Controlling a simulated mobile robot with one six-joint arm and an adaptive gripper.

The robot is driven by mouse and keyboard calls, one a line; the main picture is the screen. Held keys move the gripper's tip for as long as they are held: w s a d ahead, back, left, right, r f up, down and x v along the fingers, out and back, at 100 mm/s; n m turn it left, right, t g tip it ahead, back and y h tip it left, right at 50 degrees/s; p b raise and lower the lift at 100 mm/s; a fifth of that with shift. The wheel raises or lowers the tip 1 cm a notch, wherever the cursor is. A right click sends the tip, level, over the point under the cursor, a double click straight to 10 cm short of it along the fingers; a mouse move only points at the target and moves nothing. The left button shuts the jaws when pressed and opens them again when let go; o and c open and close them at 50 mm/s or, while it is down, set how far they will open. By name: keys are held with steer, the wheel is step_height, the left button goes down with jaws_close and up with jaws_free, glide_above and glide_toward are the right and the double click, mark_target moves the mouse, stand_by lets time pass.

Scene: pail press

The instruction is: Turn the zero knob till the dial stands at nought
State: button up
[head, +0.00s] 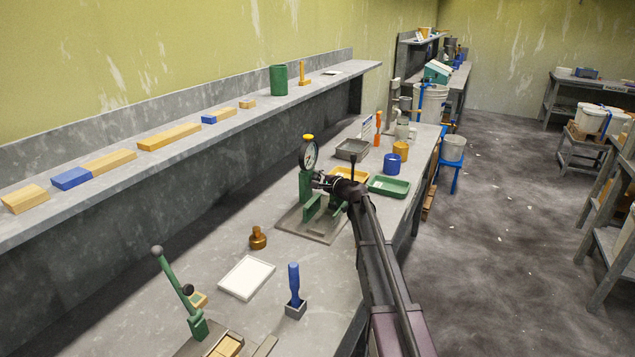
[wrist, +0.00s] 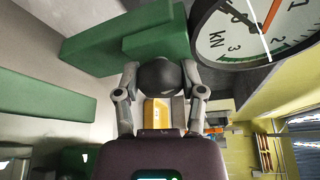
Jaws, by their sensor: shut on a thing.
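The dial (head: 309,153) is a round white gauge with a dark rim on the green press (head: 306,186), with a yellow cap on top. In the wrist view the dial (wrist: 255,35) is cut off by the top edge. It shows "KN", an orange-red hand, a darker hand and a pale line; its zero mark is not visible, so I cannot tell the reading. My gripper (wrist: 160,82) is shut on a dark round knob (wrist: 160,74), beside and below the dial, one finger on each side. In the head view my gripper (head: 325,181) hides the knob.
A yellow tray (head: 347,174), a grey tray (head: 352,149) and a green tray (head: 389,187) lie behind the press. A brass weight (head: 258,238), a white tile (head: 247,278) and a blue-handled tool (head: 294,287) stand nearer. A shelf (head: 215,132) runs along the wall.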

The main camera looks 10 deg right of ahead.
steer(key=shift+a, duration=0.1)
stand_by(0.4)
steer(key=o, duration=1.2)
steer(key=shift+c, duration=0.2)
steer(key=shift+r+m+p, duration=0.1)
steer(key=shift+m+p, duration=0.2)
steer(key=shift+p, duration=0.1)
